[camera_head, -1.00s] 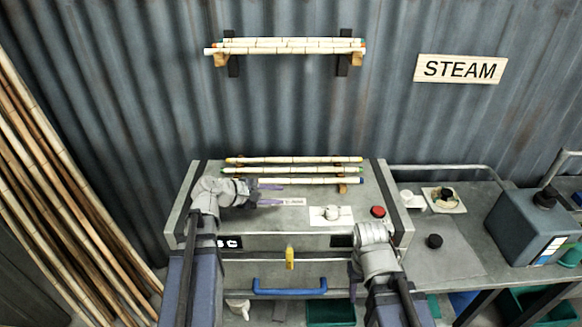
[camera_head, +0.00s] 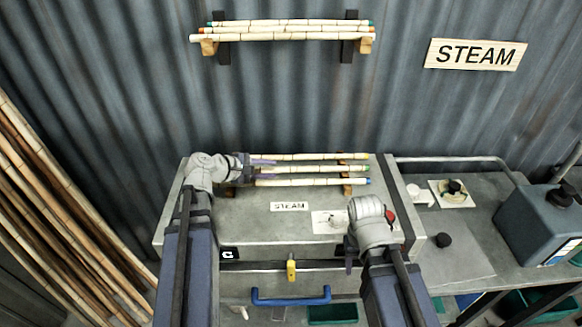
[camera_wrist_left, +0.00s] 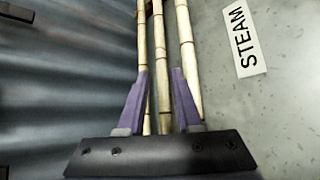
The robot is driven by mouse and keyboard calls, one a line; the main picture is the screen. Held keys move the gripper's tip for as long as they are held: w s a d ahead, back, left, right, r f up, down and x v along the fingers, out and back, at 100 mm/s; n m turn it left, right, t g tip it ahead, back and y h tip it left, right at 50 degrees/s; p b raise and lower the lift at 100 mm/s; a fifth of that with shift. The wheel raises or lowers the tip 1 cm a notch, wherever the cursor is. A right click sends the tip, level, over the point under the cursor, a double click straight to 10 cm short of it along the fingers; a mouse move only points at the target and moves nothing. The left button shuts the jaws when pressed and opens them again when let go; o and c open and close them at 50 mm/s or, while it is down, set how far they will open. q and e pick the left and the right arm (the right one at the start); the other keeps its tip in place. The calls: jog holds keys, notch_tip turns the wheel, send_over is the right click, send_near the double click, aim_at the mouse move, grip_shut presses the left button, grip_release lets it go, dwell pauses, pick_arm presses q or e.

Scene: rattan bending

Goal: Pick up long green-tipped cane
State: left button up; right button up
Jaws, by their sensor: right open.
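Three pale canes lie on a low rest on top of the grey steam box (camera_head: 180,225). The middle one is the green-tipped cane (camera_head: 320,169), its green end at the right. A blue-tipped cane (camera_head: 320,182) lies nearer me and another cane (camera_head: 310,157) lies farther back. My left gripper (camera_head: 264,170) is at their left ends. In the left wrist view, its purple fingers (camera_wrist_left: 158,85) are open, with the middle cane (camera_wrist_left: 162,65) between them and not visibly clamped. My right gripper (camera_head: 350,262) is low over the box's front right; its fingers are mostly hidden.
More canes (camera_head: 285,30) rest on a wall rack above. Long brown poles (camera_head: 50,210) lean at the left. A side bench (camera_head: 465,262) at the right holds a grey jug (camera_head: 535,222) and a small black knob (camera_head: 443,240).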

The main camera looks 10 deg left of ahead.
aim_at(290, 170)
pick_arm(q)
jog(key=shift+w+d+f+b, duration=0.25)
jog(key=shift+w+f+b, duration=0.05)
jog(key=shift+f+b, duration=0.05)
jog(key=shift+w+d+f+b, duration=0.3)
jog(key=shift+w, duration=0.05)
jog(key=shift+w+d, duration=0.15)
jog(key=shift+w, duration=0.15)
jog(key=shift+w+d+f+b, duration=0.2)
jog(key=shift+f+b, duration=0.2)
jog(key=b+x, duration=0.2)
jog(key=x, duration=0.1)
jog(key=shift+w+d+f, duration=0.1)
jog(key=shift+w+f, duration=0.2)
jog(key=shift+w+d, duration=0.2)
jog(key=shift+s, duration=0.1)
jog(key=shift+c, duration=0.4)
grip_shut()
